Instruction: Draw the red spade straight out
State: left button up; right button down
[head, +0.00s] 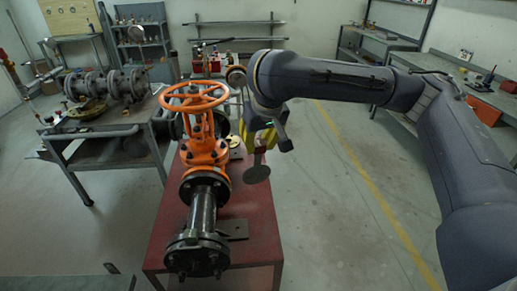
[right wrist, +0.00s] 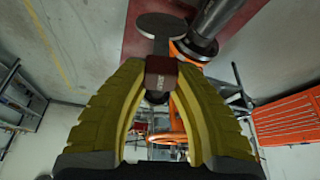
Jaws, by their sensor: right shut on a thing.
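The red spade shows in the right wrist view as a dark red handle block (right wrist: 161,73) with a flat grey disc (right wrist: 166,26) beyond it. In the head view its grey disc (head: 257,174) hangs to the right of the orange gate valve (head: 203,150), apart from the flanges in the picture. My right gripper (head: 262,139) has yellow fingers and is shut on the handle block; the fingers also show in the right wrist view (right wrist: 160,88). They hide part of the handle. My left gripper is not in view.
The valve and its dark flanged pipe (head: 203,208) stand on a red table (head: 252,215). Another bench (head: 88,150) with flanged pipework stands at the left. Open floor (head: 335,200) with a yellow line lies to the right of the red table.

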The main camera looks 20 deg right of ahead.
jog(key=shift+r, duration=2.9)
jog(key=shift+a, duration=0.1)
